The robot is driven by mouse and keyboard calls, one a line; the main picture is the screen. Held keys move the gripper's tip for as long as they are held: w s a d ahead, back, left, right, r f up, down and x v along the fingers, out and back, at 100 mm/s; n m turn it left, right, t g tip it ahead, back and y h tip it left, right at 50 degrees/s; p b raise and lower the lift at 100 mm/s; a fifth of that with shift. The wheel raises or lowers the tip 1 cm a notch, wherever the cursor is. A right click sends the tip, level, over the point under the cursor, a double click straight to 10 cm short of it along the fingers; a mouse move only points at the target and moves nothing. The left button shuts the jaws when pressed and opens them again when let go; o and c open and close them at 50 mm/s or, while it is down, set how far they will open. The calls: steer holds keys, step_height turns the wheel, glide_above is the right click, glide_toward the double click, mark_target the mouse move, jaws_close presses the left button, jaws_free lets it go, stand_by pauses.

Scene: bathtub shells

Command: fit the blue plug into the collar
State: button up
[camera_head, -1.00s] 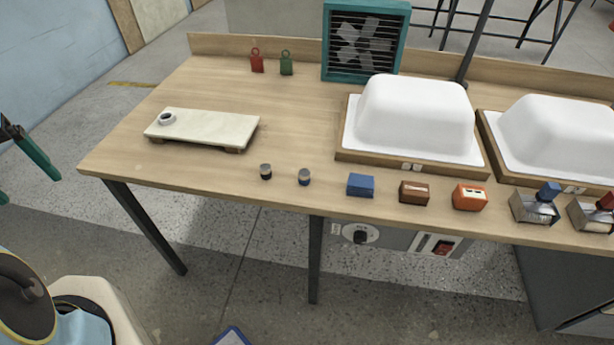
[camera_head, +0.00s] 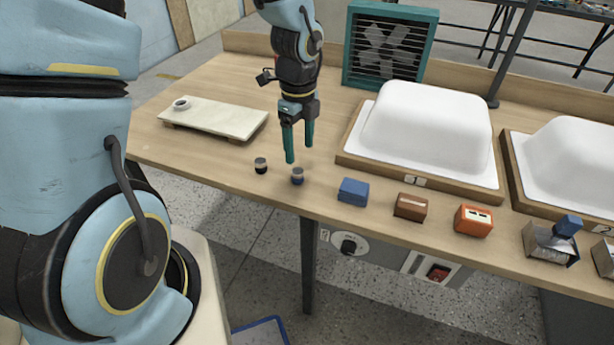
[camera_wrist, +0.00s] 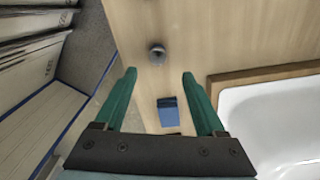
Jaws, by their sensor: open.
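Two small grey-topped plugs stand near the table's front edge. The right one, with a dark blue lower part, looks like the blue plug (camera_head: 297,176); the left one has a black lower part (camera_head: 261,166). My gripper (camera_head: 300,153) points down, open and empty, apparently above the blue plug. In the wrist view a plug (camera_wrist: 157,53), apparently the blue one, shows just beyond and between the two green fingertips (camera_wrist: 159,74). The collar (camera_head: 181,104) is a small pale ring on the left end of a cream board (camera_head: 225,119), away from my gripper.
A blue block (camera_head: 353,192), a brown block (camera_head: 411,206) and an orange block (camera_head: 474,220) line the front edge. White tub shells (camera_head: 428,125) sit on wooden trays at the right. A teal fan (camera_head: 388,45) stands behind. Bare tabletop lies between board and plugs.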

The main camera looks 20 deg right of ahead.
mark_target(298, 171)
step_height(298, 171, down, 3)
steer(key=shift+r, duration=0.1)
steer(key=shift+a+f+p, duration=0.15)
steer(key=shift+f+p, duration=0.35)
steer(key=shift+f, duration=0.85)
steer(key=shift+a+f+p, duration=0.15)
steer(key=shift+f+p, duration=0.3)
steer(key=shift+f, duration=0.9)
jaws_close()
